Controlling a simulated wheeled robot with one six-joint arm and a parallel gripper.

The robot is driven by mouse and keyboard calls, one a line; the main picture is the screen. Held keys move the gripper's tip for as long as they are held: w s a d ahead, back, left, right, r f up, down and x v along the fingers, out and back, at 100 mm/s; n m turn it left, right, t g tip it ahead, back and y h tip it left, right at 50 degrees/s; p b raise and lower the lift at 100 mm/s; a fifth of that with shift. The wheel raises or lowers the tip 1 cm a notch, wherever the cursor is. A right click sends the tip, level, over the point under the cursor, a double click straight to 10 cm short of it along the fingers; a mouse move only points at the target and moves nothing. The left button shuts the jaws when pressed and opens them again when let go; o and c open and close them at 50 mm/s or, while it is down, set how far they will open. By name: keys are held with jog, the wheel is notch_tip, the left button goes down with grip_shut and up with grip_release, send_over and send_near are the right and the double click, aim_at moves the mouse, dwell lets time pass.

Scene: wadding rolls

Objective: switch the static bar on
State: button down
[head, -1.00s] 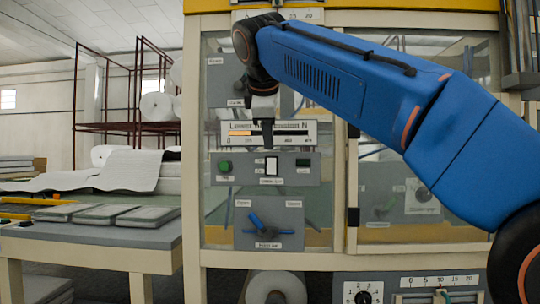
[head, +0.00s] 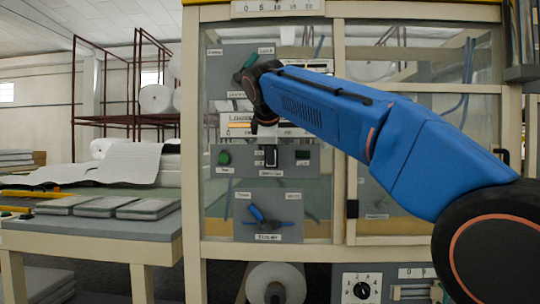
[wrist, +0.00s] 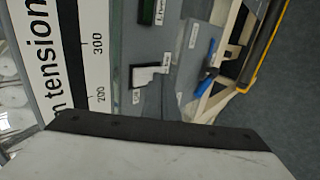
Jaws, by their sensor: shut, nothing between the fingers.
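The switch (head: 271,162) is a small rocker with a pale and a dark part. It sits in the middle of a grey panel on the machine front, with a label below it too small to read. In the wrist view the rocker (wrist: 147,75) shows black and white between two small labels. My gripper (head: 268,148) is shut and empty, pointing down in front of this panel and partly covering the switch. I cannot tell whether it touches it. The wrist view shows the gripper's pale body and black edge (wrist: 150,126) across the bottom.
A green button (head: 224,158) is left of the switch and a dark green lamp (head: 303,155) right. A tension scale (head: 235,126) is above. A blue lever (head: 258,215) is on the panel below. A table with grey pads (head: 98,206) stands at left.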

jog(key=shift+w, duration=0.1)
jog(key=shift+w+f, duration=0.1)
jog(key=shift+w, duration=0.1)
dwell(0.4)
jog(key=shift+r, duration=0.95)
jog(key=shift+f, duration=0.1)
